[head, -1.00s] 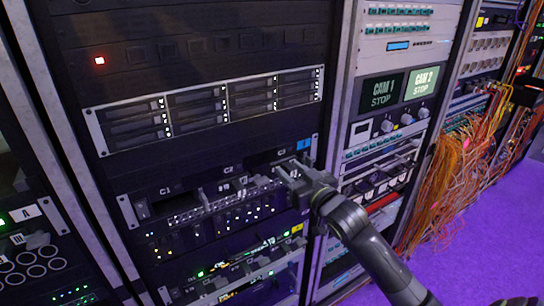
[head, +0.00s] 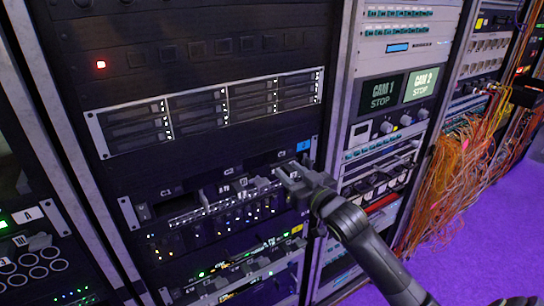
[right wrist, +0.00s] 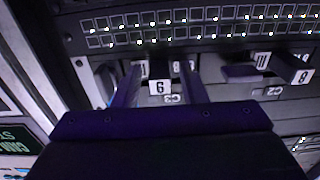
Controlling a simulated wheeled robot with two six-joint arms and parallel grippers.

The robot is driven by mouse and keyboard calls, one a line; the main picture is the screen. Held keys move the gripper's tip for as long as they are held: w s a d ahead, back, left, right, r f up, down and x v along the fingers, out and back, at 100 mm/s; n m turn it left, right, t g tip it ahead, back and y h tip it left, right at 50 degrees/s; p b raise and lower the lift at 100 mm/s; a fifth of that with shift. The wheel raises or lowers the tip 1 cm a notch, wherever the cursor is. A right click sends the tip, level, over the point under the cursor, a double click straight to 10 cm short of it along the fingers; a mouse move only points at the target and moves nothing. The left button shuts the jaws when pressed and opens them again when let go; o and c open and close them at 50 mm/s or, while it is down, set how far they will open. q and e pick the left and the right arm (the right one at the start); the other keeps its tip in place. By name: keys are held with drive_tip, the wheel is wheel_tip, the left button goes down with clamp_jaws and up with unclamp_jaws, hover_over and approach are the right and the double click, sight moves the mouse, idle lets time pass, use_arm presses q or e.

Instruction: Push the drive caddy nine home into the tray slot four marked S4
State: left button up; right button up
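My right gripper (head: 283,176) is at the right part of the lower drive tray (head: 128,212), under the C3 mark. In the right wrist view, its two dark fingers (right wrist: 160,90) stand apart on both sides of a caddy with a white label (right wrist: 160,87). The label shows a 9 or an inverted 6; I cannot tell which. Gaps seem to show beside the caddy, and a firm hold is not visible. Other caddy fronts (right wrist: 290,68) stick out to the right there. No S4 mark is readable. My left gripper is not in view.
A unit with several drive bays (head: 200,108) sits above the tray. A cabling panel (head: 240,275) is below. The rack post (head: 335,110) and a neighbouring rack with CAM screens (head: 400,92) stand to the right. Orange cables (head: 455,170) hang farther right.

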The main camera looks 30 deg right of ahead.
drive_tip(key=shift+r, duration=0.1)
clamp_jaws()
drive_tip(key=shift+s, duration=0.1)
drive_tip(key=shift+s+r+p, duration=0.1)
drive_tip(key=shift+s+p, duration=0.65)
drive_tip(key=shift+s, duration=0.05)
drive_tip(key=shift+s, duration=0.15)
drive_tip(key=shift+s+d+p, duration=0.1)
drive_tip(key=shift+s+p, duration=0.15)
drive_tip(key=shift+p, duration=0.1)
drive_tip(key=s+p, duration=0.5)
drive_tip(key=s, duration=0.4)
drive_tip(key=shift+s+d+p, duration=0.15)
drive_tip(key=shift+d+p, duration=0.2)
